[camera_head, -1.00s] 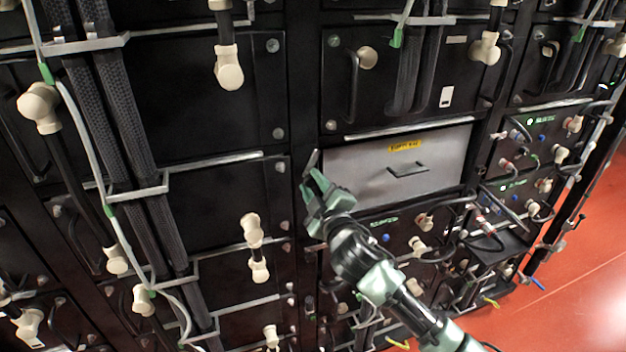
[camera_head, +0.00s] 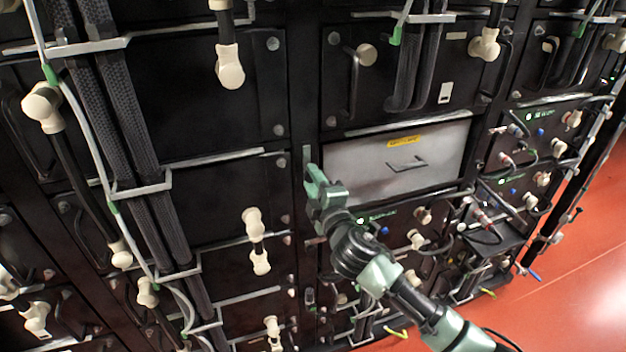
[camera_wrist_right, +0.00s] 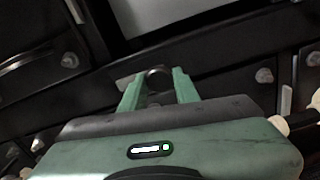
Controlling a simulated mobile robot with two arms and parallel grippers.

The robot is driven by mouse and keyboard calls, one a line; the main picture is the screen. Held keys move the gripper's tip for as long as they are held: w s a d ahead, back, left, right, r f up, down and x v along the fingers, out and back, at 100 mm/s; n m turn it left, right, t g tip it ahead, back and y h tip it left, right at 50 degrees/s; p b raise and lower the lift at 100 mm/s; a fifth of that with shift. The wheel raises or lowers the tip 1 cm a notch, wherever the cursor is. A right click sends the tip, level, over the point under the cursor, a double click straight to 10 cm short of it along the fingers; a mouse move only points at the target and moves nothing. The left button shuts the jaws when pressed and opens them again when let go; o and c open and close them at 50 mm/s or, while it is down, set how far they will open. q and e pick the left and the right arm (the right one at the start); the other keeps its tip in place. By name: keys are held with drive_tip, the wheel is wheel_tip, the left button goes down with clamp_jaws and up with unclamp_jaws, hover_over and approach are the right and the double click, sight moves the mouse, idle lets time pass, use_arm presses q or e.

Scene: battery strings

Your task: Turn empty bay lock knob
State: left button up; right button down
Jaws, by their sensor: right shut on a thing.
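The empty bay is a pale grey panel (camera_head: 350,166) with a yellow label (camera_head: 404,140) and a dark handle in the middle of the rack. The lock knob is on the dark post at the panel's left edge; its light bar (camera_head: 307,158) stands nearly upright just above my fingertips. In the right wrist view the dark round knob (camera_wrist_right: 157,77) shows between the green fingers. My right gripper (camera_head: 316,180) is shut on the knob and partly hides it in the head view; it also shows in the right wrist view (camera_wrist_right: 158,88). My left gripper is not in view.
Black battery modules with cream connectors (camera_head: 229,68) and braided cables (camera_head: 140,150) surround the bay. Smaller modules with several plugs (camera_head: 540,132) are at the right. Red floor (camera_head: 585,250) is clear at the lower right.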

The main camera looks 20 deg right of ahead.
drive_tip(key=c, duration=1.1)
unclamp_jaws()
drive_tip(key=shift+o, duration=0.2)
drive_tip(key=shift+s, duration=0.1)
drive_tip(key=s+b, duration=0.2)
drive_tip(key=s, duration=0.5)
drive_tip(key=shift+s, duration=0.35)
drive_tip(key=shift+d+f, duration=0.15)
